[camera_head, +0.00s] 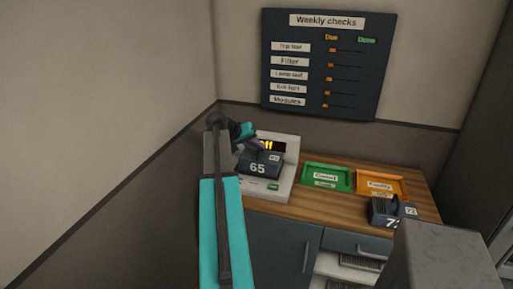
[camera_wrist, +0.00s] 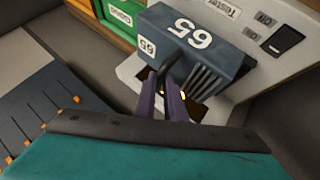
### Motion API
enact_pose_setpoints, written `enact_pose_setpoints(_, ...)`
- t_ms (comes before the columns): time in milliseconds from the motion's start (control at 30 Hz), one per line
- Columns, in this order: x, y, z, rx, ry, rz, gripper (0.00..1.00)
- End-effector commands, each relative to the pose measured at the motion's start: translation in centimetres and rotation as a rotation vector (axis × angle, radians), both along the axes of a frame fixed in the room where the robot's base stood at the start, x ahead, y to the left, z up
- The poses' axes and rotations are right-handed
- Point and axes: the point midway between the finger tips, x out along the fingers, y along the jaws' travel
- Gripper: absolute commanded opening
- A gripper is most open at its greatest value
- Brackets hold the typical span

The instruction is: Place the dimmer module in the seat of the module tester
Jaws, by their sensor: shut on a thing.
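The dimmer module (camera_head: 262,163), a dark blue block marked 65 with ribs on one side, is at the white module tester (camera_head: 285,186). My gripper (camera_wrist: 174,98) is shut on the module (camera_wrist: 205,38), with its purple fingers at the ribbed end. The tester (camera_wrist: 235,68) shows a dark opening with yellow marks beside and partly under the module. The module hides much of the seat, and I cannot tell whether it rests in it or is held just above. The tester's amber display is partly covered.
A green tray (camera_head: 342,189) and an orange tray (camera_head: 400,179) lie right of the tester on the wooden counter (camera_head: 300,211). A second dark module (camera_head: 380,210) stands near the front right. A Weekly checks board (camera_head: 288,80) with sliders hangs on the wall behind.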

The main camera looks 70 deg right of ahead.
Motion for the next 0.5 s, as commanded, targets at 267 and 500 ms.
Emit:
enact_pose_setpoints(267,1.2,-2.8,0.1,-0.002,0.003,0.000,0.00)
enact_pose_setpoints(500,2.0,-4.4,-0.1,-0.004,0.002,0.000,0.00)
